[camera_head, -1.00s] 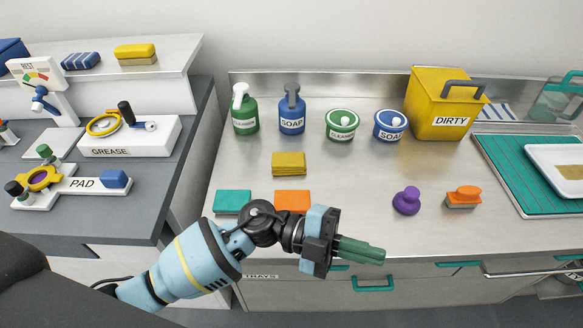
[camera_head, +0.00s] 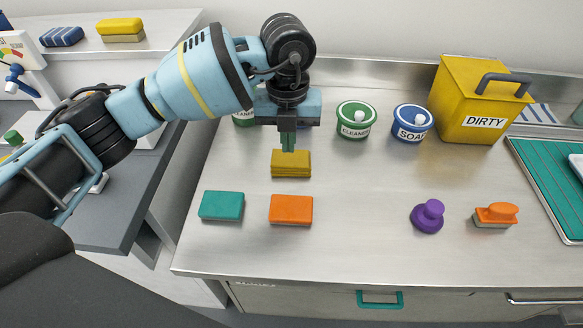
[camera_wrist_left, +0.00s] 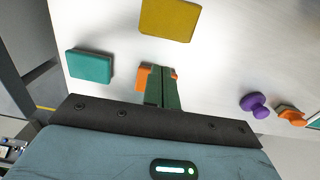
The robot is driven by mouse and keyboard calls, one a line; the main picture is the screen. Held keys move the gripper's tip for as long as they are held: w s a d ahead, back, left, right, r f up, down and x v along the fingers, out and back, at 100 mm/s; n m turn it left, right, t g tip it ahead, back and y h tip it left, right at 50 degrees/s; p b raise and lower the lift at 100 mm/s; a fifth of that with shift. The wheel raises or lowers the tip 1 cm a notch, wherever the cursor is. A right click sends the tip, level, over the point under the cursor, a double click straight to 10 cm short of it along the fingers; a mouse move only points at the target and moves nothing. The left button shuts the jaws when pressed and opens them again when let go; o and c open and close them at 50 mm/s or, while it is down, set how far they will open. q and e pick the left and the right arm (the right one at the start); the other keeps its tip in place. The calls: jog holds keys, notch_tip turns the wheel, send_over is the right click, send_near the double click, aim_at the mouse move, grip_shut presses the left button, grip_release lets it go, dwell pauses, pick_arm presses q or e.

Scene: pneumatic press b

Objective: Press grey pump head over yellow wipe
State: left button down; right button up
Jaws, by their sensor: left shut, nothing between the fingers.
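The yellow wipe (camera_head: 291,165), a folded stack, lies on the steel worktop, and it also shows in the wrist view (camera_wrist_left: 170,18). My left gripper (camera_head: 288,146) points down with its green fingers together and empty, just at the far edge of the wipe in the head view. I cannot tell its height above the worktop. The fingers also show in the wrist view (camera_wrist_left: 162,76). The green cleaner pump bottle (camera_head: 243,119) is mostly hidden behind my left arm. The blue soap bottle is nearly all hidden there too. Neither pump head is visible now. My right gripper is not in view.
A teal sponge (camera_head: 222,205) and an orange sponge (camera_head: 291,209) lie in front of the wipe. A cleaner tub (camera_head: 356,120), a soap tub (camera_head: 411,122) and a yellow DIRTY bin (camera_head: 470,90) stand at the back. A purple knob (camera_head: 428,215) and an orange-topped brush (camera_head: 496,215) are at right.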

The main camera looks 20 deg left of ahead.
pick_arm(q)
send_over(289, 182)
notch_tip(289, 182, down, 8)
jog(key=shift+s+f, duration=0.15)
jog(key=shift+f, duration=0.8)
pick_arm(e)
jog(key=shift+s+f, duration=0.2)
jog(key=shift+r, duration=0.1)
